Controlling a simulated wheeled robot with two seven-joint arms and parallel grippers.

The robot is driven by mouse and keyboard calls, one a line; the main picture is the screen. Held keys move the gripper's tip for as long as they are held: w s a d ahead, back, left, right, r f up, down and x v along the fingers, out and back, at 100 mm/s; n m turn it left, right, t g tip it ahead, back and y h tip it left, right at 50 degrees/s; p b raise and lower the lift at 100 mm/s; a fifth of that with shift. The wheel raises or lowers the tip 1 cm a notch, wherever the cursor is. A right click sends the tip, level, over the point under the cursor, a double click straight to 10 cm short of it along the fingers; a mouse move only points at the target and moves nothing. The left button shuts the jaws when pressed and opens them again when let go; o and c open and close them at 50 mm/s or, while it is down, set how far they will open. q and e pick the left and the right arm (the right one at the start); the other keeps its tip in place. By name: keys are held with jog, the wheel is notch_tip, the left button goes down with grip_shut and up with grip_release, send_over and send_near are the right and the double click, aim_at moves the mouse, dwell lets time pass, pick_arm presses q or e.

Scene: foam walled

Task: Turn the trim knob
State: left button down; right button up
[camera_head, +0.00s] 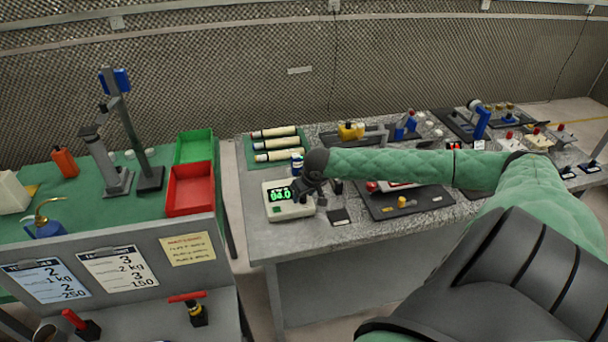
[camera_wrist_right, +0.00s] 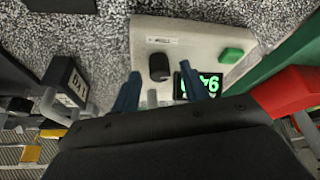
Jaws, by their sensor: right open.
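A pale box-shaped device (camera_head: 284,212) with a green lit display (camera_head: 279,194), which seems to read 04.0, sits at the left end of the grey bench. In the right wrist view its dark knob (camera_wrist_right: 159,67) stands on the pale face, beside the display (camera_wrist_right: 196,82) and a green button (camera_wrist_right: 231,56). My right gripper (camera_head: 303,193) is over the device in the head view and hides the knob there. In the right wrist view its two blue fingers (camera_wrist_right: 161,82) are open, one on each side of the knob; contact cannot be told. My left gripper is out of view.
A small block with a label (camera_head: 339,216) stands just right of the device. A dark board (camera_head: 380,208) lies farther right. To the left, past a gap, are a red bin (camera_head: 190,190) and a green bin (camera_head: 195,147) on a green-topped table.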

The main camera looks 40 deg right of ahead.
jog(key=shift+s+r, duration=0.1)
jog(key=shift+r, duration=0.15)
jog(key=b+v, duration=0.2)
jog(key=v, duration=0.3)
jog(key=shift+r, duration=0.1)
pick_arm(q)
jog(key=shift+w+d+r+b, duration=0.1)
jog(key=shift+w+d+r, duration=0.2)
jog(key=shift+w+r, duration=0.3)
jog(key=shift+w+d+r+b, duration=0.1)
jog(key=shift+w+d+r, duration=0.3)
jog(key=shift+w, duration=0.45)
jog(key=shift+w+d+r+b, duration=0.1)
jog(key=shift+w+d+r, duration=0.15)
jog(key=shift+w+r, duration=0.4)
pick_arm(e)
jog(key=shift+v, duration=1)
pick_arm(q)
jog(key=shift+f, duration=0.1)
